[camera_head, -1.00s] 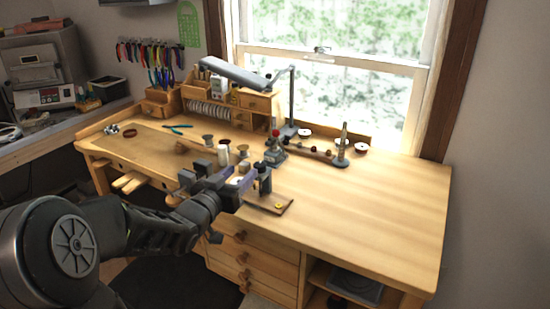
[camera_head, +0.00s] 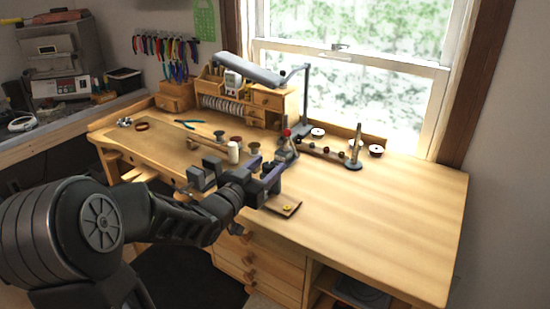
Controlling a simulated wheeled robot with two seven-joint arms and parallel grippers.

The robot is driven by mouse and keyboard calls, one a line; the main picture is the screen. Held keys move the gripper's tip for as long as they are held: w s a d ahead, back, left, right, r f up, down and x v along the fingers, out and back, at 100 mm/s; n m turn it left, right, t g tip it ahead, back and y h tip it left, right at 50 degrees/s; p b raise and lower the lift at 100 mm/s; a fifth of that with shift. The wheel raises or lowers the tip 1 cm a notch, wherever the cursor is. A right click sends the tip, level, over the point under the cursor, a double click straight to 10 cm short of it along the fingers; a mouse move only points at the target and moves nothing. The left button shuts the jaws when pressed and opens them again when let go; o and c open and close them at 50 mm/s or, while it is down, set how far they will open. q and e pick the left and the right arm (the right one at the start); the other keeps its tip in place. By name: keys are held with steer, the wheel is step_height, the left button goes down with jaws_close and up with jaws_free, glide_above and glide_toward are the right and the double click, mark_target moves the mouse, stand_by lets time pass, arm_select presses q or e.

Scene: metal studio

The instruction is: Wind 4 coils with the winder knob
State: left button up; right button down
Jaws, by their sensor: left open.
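My left gripper (camera_head: 266,181) reaches in from the left over the front middle of the bench. It is open, and its fingers point to the right. A small wooden board (camera_head: 291,211) with a yellow spot lies on the bench just right of and below the fingers. The gripper hides much of what stands behind it. A stand with a red ball on top (camera_head: 286,132) rises behind the fingers, apart from them in the picture. I cannot tell which part is the winder knob, and I make out no wound coils. My right gripper is not in view.
A white spool (camera_head: 233,152) and several small blocks stand left of and behind the gripper. A lamp (camera_head: 305,95), a drawer unit (camera_head: 268,99) and a post on a round base (camera_head: 356,150) stand at the back. The bench's right half (camera_head: 390,215) is clear.

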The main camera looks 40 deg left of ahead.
arm_select(q)
steer(key=w, duration=0.4)
steer(key=shift+w+a+p, duration=0.15)
steer(key=shift+p, duration=0.15)
steer(key=shift+c, duration=0.4)
jaws_close()
